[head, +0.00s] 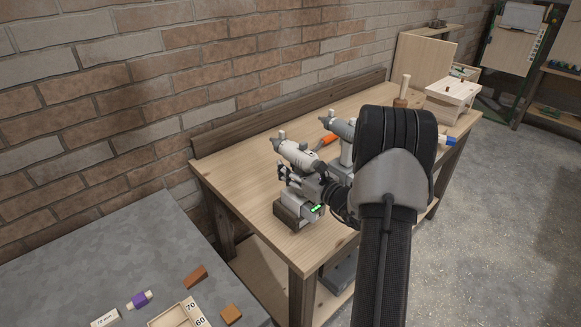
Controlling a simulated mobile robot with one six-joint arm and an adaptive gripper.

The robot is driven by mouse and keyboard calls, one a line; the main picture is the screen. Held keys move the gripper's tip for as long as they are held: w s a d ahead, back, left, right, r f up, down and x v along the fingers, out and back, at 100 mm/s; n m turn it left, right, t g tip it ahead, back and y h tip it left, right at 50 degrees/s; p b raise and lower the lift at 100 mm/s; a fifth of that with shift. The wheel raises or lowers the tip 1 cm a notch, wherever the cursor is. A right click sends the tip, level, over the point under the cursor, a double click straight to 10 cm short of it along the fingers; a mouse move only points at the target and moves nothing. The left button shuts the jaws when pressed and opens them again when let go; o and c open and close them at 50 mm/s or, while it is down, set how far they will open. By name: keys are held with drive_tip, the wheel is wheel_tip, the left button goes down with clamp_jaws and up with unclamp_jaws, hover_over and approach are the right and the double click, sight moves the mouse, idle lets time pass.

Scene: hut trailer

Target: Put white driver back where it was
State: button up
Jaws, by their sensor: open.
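The white driver (297,153) stands upright near the front left of the wooden workbench (248,188), its nose pointing up and left. Its foot (299,207) is at a dark brown block (284,216) on the bench; whether it is fully seated there I cannot tell. My gripper (286,174) is open at the driver's handle, just below its body. The fingers seem to be around or right beside the handle; contact is unclear. My arm hides the right side of the handle and part of the bench.
A grey-green driver (341,127) stands close behind, with an orange-handled tool (328,140) between. A wooden box (452,97) is at the bench's far end. A grey table (95,262) at front left holds small blocks and a numbered wooden tray (172,318). The bench's left end is clear.

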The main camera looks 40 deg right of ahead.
drive_tip(key=shift+o, duration=0.4)
drive_tip(key=s, duration=0.8)
drive_tip(key=s+d, duration=0.1)
drive_tip(key=s, duration=0.3)
